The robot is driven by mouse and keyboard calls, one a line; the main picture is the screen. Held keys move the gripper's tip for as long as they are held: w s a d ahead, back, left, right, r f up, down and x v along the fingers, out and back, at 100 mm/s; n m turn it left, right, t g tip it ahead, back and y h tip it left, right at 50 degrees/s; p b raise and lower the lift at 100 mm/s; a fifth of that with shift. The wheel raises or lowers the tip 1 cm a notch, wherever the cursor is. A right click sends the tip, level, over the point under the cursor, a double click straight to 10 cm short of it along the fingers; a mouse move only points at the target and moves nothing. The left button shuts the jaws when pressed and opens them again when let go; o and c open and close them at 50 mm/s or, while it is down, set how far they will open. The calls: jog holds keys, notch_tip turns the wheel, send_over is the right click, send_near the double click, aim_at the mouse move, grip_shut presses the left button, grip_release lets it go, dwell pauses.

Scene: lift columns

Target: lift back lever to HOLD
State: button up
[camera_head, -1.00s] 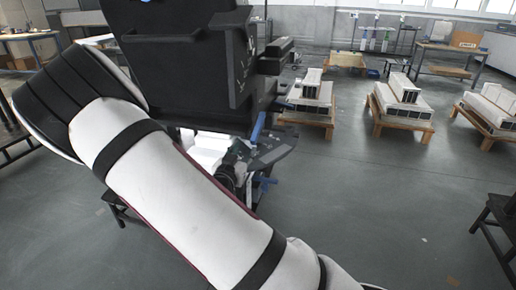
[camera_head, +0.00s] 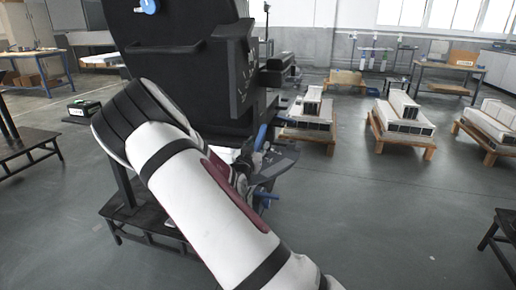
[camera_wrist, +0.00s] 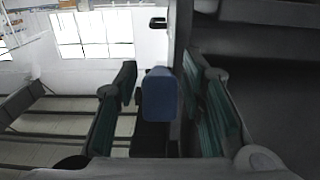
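A dark machine column (camera_head: 185,75) stands right in front of me. A blue lever (camera_head: 260,137) sticks up at its right side, and another blue handle (camera_head: 266,195) is lower down. In the wrist view a blue lever end (camera_wrist: 158,95) sits between the green-padded fingers of my gripper (camera_wrist: 163,110). The fingers are apart, with a gap to the lever on both sides. In the head view my gripper (camera_head: 246,168) is beside the column, partly hidden by my white arm. I cannot tell for certain which lever is between the fingers, and no HOLD marking is readable.
A dark stand (camera_head: 130,205) is at the column's lower left. Low wooden pallets with white blocks (camera_head: 403,120) stand at the back right. A dark bench (camera_head: 500,240) is at the right edge.

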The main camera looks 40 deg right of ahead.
jog(key=shift+w+d, duration=0.25)
jog(key=shift+d, duration=0.05)
jog(key=shift+c, duration=0.6)
grip_shut()
jog(key=r+y+p, duration=0.1)
jog(key=p, duration=0.1)
jog(key=shift+s+r+g+p, duration=0.15)
jog(key=shift+g+p, duration=0.25)
jog(key=p, duration=0.1)
jog(key=r+g+y+p, duration=0.1)
jog(key=p, duration=0.1)
jog(key=shift+s+a+r+y+p, duration=0.1)
jog(key=shift+a+y+p, duration=0.1)
jog(key=shift+y+p, duration=0.1)
jog(key=shift+g+y+p, duration=0.3)
jog(key=shift+p, duration=0.25)
